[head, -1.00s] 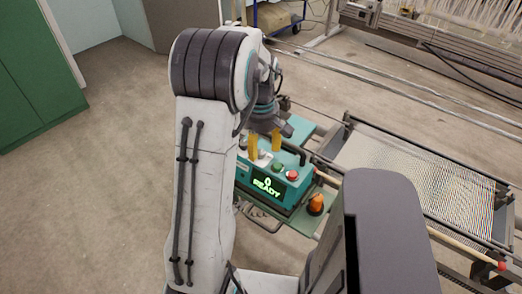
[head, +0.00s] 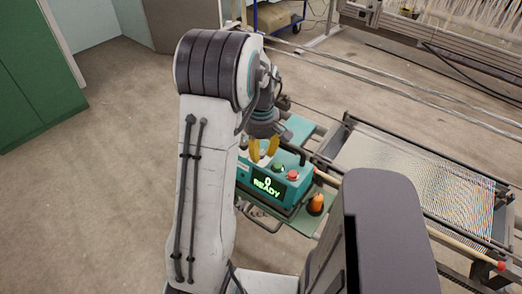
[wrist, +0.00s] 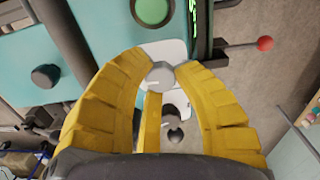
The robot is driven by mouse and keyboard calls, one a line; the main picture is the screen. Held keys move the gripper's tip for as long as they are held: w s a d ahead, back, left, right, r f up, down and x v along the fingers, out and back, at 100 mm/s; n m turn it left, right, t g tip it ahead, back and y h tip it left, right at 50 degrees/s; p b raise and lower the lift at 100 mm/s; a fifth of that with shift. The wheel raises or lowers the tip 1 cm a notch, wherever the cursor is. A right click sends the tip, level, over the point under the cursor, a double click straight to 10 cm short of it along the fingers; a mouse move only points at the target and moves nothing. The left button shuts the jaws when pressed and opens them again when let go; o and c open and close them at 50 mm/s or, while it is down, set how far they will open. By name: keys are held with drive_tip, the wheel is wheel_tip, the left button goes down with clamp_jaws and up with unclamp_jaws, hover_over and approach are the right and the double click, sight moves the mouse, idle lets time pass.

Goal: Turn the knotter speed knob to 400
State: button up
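The teal knotter control box (head: 293,197) stands on its cart, and its green display (head: 268,186) reads 0 READY. In the wrist view a grey knob (wrist: 160,77) with a white pointer line sits on a white panel. My gripper (head: 262,156) is over the box's top; in the wrist view its yellow fingertips (wrist: 161,64) are drawn in on both sides of this knob and appear to touch it. No dial numbers are readable.
A green button (wrist: 152,10) and a red button (head: 292,175) are close by on the box. An orange beacon (head: 316,202) stands at its right corner. A red-tipped lever (wrist: 265,43) sticks out nearby. The warp frame (head: 410,175) stands to the right.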

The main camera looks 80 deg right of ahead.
sight(261, 152)
clamp_jaws()
drive_tip(key=shift+a+f, duration=0.1)
idle(1.0)
drive_tip(key=o, duration=0.7)
unclamp_jaws()
wheel_tip(261, 152, up, 12)
drive_tip(key=shift+r, duration=0.1)
